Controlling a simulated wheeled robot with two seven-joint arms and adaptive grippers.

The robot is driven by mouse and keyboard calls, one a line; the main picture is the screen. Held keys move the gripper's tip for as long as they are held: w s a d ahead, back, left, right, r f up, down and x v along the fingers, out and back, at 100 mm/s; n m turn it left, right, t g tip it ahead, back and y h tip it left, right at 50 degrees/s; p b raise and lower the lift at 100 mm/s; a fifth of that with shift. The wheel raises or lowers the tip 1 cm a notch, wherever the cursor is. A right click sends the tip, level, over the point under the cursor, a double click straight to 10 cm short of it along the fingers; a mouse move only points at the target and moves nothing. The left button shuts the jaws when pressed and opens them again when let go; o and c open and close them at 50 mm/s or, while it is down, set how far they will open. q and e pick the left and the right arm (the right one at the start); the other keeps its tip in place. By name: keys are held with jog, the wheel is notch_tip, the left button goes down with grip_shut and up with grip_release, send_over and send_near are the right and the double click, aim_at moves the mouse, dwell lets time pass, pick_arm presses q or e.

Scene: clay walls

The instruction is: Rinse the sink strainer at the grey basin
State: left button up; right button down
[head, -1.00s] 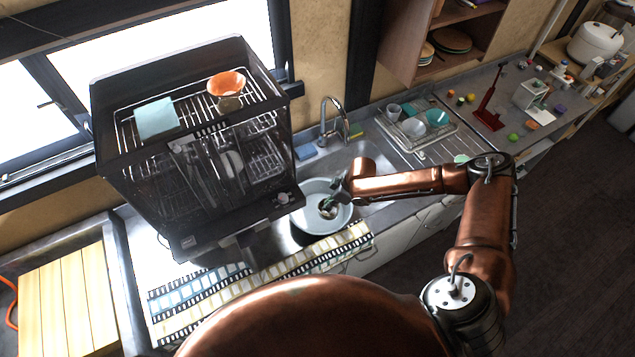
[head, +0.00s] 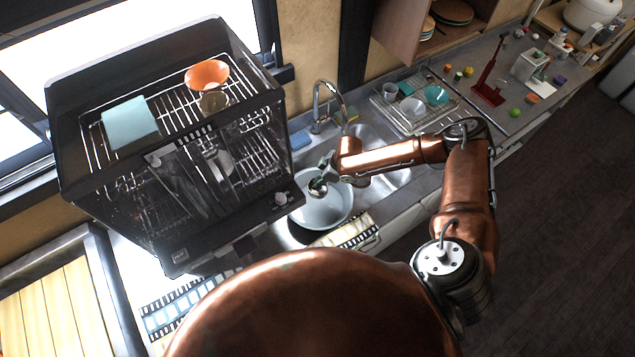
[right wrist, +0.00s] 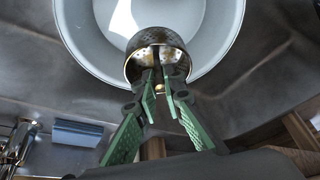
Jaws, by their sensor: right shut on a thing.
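The sink strainer (right wrist: 157,40) is a small perforated metal cup with worn, brownish sides. My right gripper (right wrist: 160,88), with green finger pads, is shut on it in the right wrist view. The strainer shows small in the head view (head: 317,186), with my right gripper (head: 322,178) beside it. The grey basin (head: 338,212) is a round, pale bowl set by the sink. The basin's rim (right wrist: 80,40) curves around the strainer in the wrist view. My left gripper is out of view.
A tap (head: 318,105) stands behind the sink (head: 395,175). A blue sponge (head: 300,140) lies near it. A black dish rack cabinet (head: 235,215) stands close on the left. A drying rack (head: 410,120) with cups is to the right.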

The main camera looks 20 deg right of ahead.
aim_at(319, 191)
jog(key=shift+s+f+b, duration=0.1)
jog(key=shift+f+b, duration=2.85)
jog(key=shift+f, duration=0.15)
pick_arm(q)
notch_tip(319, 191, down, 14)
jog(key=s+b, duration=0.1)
jog(key=b, duration=0.6)
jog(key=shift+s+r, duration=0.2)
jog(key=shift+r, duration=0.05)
pick_arm(e)
notch_tip(319, 191, down, 8)
jog(key=shift+r, duration=0.15)
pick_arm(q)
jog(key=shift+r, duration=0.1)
pick_arm(e)
jog(key=shift+r, duration=0.1)
notch_tip(319, 191, up, 6)
jog(key=p, duration=0.6)
jog(key=shift+r, duration=0.25)
pick_arm(q)
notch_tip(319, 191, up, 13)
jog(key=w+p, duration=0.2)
jog(key=p, duration=0.4)
jog(key=shift+p, duration=0.35)
pick_arm(e)
notch_tip(319, 191, up, 7)
jog(key=shift+f, duration=0.2)
